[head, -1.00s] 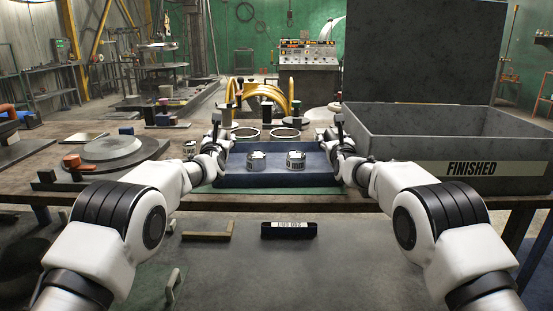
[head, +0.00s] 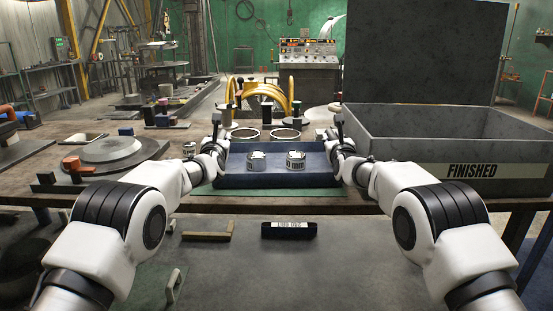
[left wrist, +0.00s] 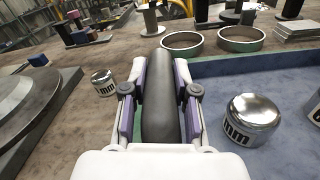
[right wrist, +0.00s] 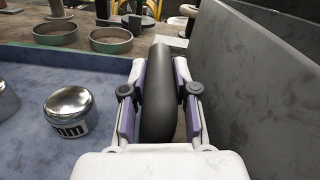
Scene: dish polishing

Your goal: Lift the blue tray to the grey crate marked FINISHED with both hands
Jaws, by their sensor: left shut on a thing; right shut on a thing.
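The blue tray (head: 276,181) sits level in the middle of the head view, with two shiny metal tins, a left tin (head: 258,162) and a right tin (head: 296,160), upright in it. My left gripper (head: 219,147) is shut on the black handle (left wrist: 160,105) at the tray's left end. My right gripper (head: 337,147) is shut on the black handle (right wrist: 159,105) at the right end. The grey crate (head: 420,148), labelled FINISHED, stands to the right of the tray. The head view shows no tins in its visible interior; its floor is hidden.
A green mat (head: 270,192) shows under the tray's front edge. The crate's wall (right wrist: 255,75) rises close beside my right gripper. Two rings, a left ring (head: 245,133) and a right ring (head: 285,134), lie behind the tray. A round plate (head: 112,149) lies left.

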